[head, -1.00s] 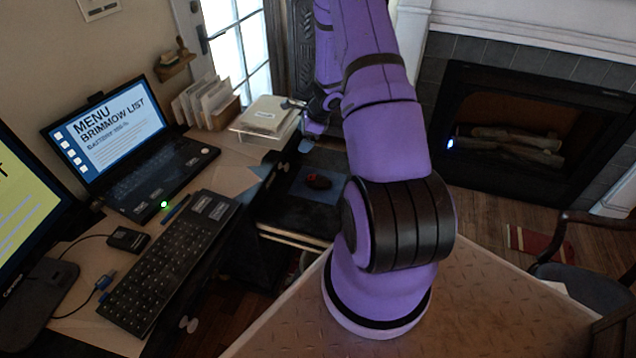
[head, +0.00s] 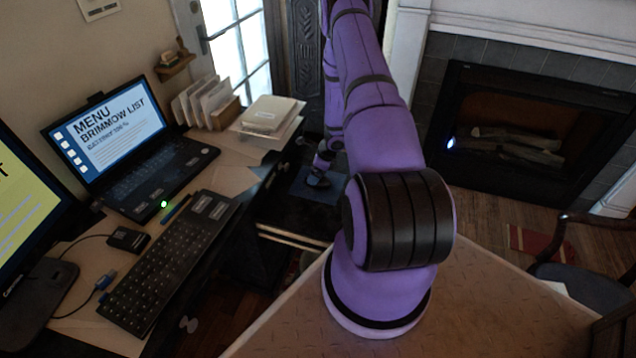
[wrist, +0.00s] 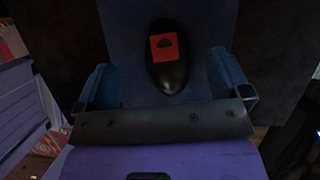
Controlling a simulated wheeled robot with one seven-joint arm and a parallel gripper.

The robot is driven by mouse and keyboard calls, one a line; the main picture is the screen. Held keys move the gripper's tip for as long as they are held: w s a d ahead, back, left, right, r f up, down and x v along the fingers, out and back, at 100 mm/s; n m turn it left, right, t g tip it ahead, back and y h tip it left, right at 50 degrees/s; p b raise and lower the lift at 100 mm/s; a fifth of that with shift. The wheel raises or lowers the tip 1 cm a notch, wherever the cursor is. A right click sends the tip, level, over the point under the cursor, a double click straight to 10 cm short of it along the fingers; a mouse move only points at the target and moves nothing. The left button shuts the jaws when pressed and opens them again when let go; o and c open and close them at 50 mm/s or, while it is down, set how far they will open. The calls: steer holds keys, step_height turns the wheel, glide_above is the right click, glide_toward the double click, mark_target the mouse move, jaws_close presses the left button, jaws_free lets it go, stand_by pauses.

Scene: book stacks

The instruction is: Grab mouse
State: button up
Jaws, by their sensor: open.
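The mouse (wrist: 167,72) is dark and oval with a red square patch on top. In the wrist view it lies on a blue pad (wrist: 122,32), between and just beyond the fingers of my gripper (wrist: 168,88). The gripper is open, with a blue finger on each side of the mouse and a gap on both sides. In the head view my gripper (head: 318,180) is low over the blue pad (head: 326,193), and the mouse is mostly hidden by it there.
The desk on the left holds a laptop (head: 135,150), a keyboard (head: 170,265) and a stack of books (head: 268,115) near its far end. A fireplace (head: 540,140) stands at the back right, with a chair (head: 590,265) in front.

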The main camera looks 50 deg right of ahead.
steer(key=shift+d+x, duration=0.15)
steer(key=shift+x, duration=1)
steer(key=shift+d+x, duration=0.15)
steer(key=shift+x, duration=1)
steer(key=c, duration=1)
